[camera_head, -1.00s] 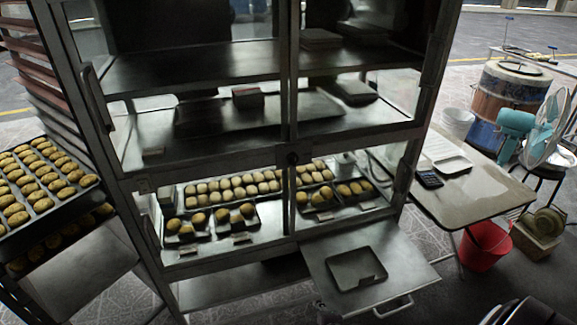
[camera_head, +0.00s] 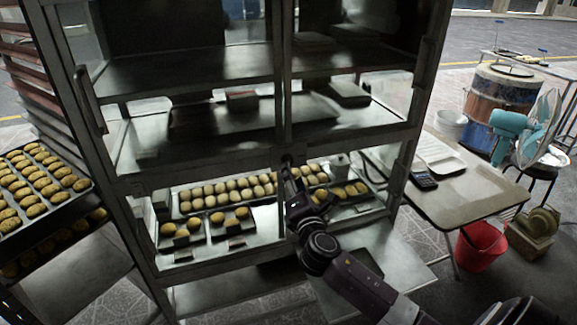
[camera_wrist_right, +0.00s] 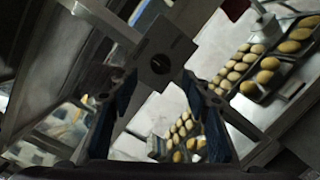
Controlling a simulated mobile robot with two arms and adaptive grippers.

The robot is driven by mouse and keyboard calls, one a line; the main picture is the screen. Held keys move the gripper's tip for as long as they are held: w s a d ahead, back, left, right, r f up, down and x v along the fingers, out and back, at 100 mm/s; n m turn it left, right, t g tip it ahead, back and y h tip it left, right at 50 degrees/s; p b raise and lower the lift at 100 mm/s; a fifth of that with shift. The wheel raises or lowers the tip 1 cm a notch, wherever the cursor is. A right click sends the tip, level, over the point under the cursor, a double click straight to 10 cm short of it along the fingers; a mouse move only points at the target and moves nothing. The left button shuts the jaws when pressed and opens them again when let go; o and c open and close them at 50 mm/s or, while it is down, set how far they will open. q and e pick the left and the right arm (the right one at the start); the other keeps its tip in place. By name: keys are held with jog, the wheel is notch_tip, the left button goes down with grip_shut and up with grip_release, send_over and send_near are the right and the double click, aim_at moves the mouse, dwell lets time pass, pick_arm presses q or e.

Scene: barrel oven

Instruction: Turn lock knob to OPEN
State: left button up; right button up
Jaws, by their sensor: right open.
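The lock knob (camera_wrist_right: 160,64) is a small dark round piece on a square metal plate, where the cabinet's middle rail and centre post cross. In the head view the knob's spot is at the end of my right gripper (camera_head: 289,168), which partly hides it. In the wrist view my right gripper (camera_wrist_right: 160,85) is open. Its two blue-padded fingers stand on either side below the knob, with the knob between their lines. I cannot tell whether they touch it. The knob's markings are too small to read. My left gripper is not in view.
The cabinet (camera_head: 200,160) holds trays of buns (camera_head: 225,190) behind its lower openings. A lowered flap (camera_head: 400,260) juts out at lower right. A rack of bun trays (camera_head: 45,190) stands left. A table (camera_head: 460,200), red bucket (camera_head: 482,247) and fan (camera_head: 540,125) stand right.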

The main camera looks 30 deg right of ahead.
jog(key=x, duration=0.6)
jog(key=shift+w+p, duration=0.2)
jog(key=shift+p, duration=0.2)
jog(key=shift+c, duration=0.4)
jog(key=c, duration=1.1)
